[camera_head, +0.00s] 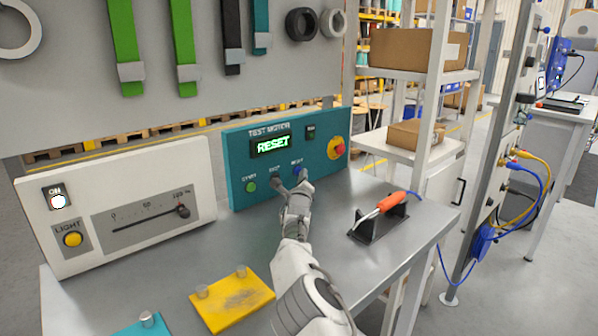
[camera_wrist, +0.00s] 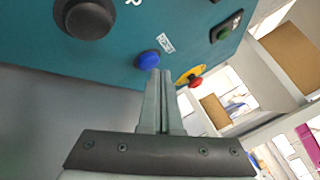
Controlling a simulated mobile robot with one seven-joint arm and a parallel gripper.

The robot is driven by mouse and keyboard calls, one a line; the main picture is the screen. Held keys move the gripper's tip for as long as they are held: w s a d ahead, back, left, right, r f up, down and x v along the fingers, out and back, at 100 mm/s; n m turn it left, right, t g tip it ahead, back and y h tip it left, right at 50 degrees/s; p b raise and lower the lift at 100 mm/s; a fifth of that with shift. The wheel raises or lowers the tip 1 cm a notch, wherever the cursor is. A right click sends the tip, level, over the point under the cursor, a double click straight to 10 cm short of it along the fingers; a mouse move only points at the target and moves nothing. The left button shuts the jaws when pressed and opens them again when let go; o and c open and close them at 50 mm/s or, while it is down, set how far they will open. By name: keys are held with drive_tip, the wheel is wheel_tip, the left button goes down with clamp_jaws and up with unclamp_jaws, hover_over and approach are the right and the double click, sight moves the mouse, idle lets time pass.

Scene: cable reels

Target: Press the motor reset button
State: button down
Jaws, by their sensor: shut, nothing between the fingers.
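The teal test motor panel (camera_head: 232,150) stands at the back of the grey bench, and its lit display (camera_head: 274,146) reads RESET. Its face also fills the upper wrist view (camera_wrist: 120,50). The blue reset button (camera_wrist: 149,59) sits on the lower part of the panel; in the head view it is mostly behind my gripper. My gripper (camera_head: 297,180) is shut and empty, with its fingertips at the blue button. In the wrist view the fingertips (camera_wrist: 160,72) overlap the button's lower edge; I cannot tell whether they touch it.
A green button (camera_head: 251,186) and a black stop button (camera_head: 276,182) are left of my gripper. A red emergency knob (camera_head: 336,147) is on the right. A soldering iron in its stand (camera_head: 378,215), a white light panel (camera_head: 120,205) and a yellow plate (camera_head: 232,302) are nearby.

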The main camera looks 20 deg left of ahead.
drive_tip(key=shift+w+a+p, duration=0.25)
drive_tip(key=shift+a+p, duration=0.1)
drive_tip(key=shift+p, duration=0.15)
idle(0.8)
drive_tip(key=shift+s+f+b, duration=0.1)
drive_tip(key=shift+b, duration=0.25)
drive_tip(key=shift+s+d+b, duration=0.15)
drive_tip(key=shift+d+b, duration=0.1)
drive_tip(key=shift+b, duration=0.3)
drive_tip(key=shift+s+d+b, duration=0.2)
drive_tip(key=shift+d+b, duration=0.25)
drive_tip(key=shift+s+d+b, duration=0.35)
drive_tip(key=shift+d+b, duration=0.2)
drive_tip(key=shift+b, duration=0.05)
drive_tip(key=shift+s+d+b, duration=0.3)
drive_tip(key=shift+d+b, duration=0.25)
drive_tip(key=shift+b, duration=0.05)
drive_tip(key=shift+s+d+r+p, duration=0.25)
drive_tip(key=shift+s+d+p, duration=0.1)
drive_tip(key=shift+d+p, duration=0.3)
drive_tip(key=shift+s+d+f, duration=0.2)
drive_tip(key=shift+s+d, duration=0.1)
drive_tip(key=shift+d, duration=0.1)
